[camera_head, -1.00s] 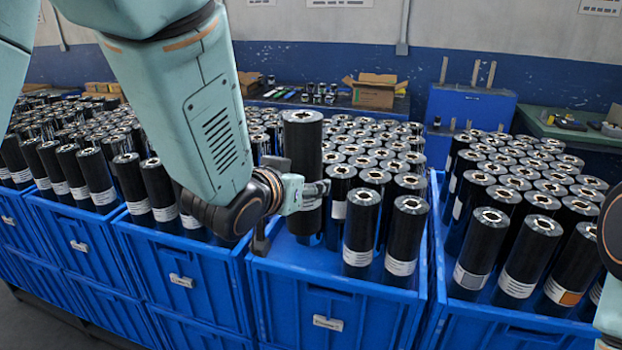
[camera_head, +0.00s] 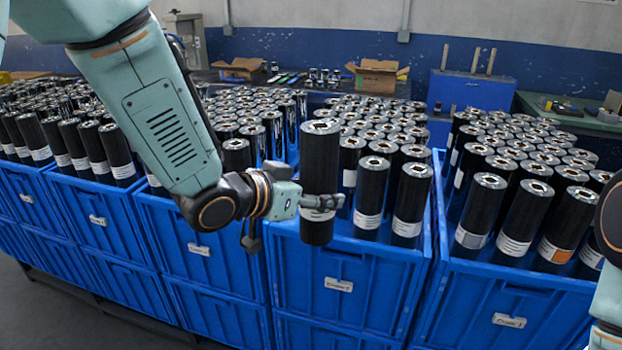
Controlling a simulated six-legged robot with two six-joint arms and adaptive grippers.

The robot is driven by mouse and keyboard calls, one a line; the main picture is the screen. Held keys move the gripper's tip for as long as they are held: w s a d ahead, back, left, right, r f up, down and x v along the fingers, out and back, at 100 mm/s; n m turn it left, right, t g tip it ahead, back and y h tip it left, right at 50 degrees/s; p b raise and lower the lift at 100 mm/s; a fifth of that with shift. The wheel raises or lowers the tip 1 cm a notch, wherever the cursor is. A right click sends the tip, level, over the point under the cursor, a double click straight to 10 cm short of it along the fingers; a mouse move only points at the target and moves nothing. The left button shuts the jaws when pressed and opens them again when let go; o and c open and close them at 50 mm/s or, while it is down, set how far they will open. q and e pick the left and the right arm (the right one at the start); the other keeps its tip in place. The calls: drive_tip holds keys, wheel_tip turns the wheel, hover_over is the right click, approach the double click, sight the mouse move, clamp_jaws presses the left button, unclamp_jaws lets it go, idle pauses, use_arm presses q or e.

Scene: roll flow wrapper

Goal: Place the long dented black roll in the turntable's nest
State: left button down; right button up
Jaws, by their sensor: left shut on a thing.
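A long black roll (camera_head: 320,165) is held upright in my left gripper (camera_head: 318,203), which is shut around its lower part. The roll hangs in front of the rim of the middle blue crate (camera_head: 345,262), with its lower end overlapping the crate's front wall in the picture. I cannot make out a dent on the side that shows. Part of my right arm shows at the right edge, but its gripper is out of view. No turntable or nest is in view.
Blue crates full of upright black rolls stand in a row, with another crate (camera_head: 500,286) at the right. Behind them are a workbench with open cardboard boxes (camera_head: 376,75), a blue cabinet (camera_head: 470,92) and a green-topped table (camera_head: 570,115). Grey floor is clear at lower left.

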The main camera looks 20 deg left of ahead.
use_arm(q)
drive_tip(key=s+a+f+m+g+h+b, duration=0.1)
drive_tip(key=s+f+b, duration=0.3)
drive_tip(key=f, duration=0.5)
drive_tip(key=s+a+f+m+g+h+b, duration=0.1)
drive_tip(key=s+f+b, duration=0.3)
drive_tip(key=f, duration=0.5)
drive_tip(key=s+a+f+m+g+h+b, duration=0.1)
drive_tip(key=s+a+f+m+h+b, duration=0.1)
drive_tip(key=s+f, duration=0.4)
wheel_tip(320, 180, down, 4)
drive_tip(key=shift+f+m+b, duration=0.1)
drive_tip(key=shift+m+b, duration=0.4)
drive_tip(key=shift+b, duration=0.55)
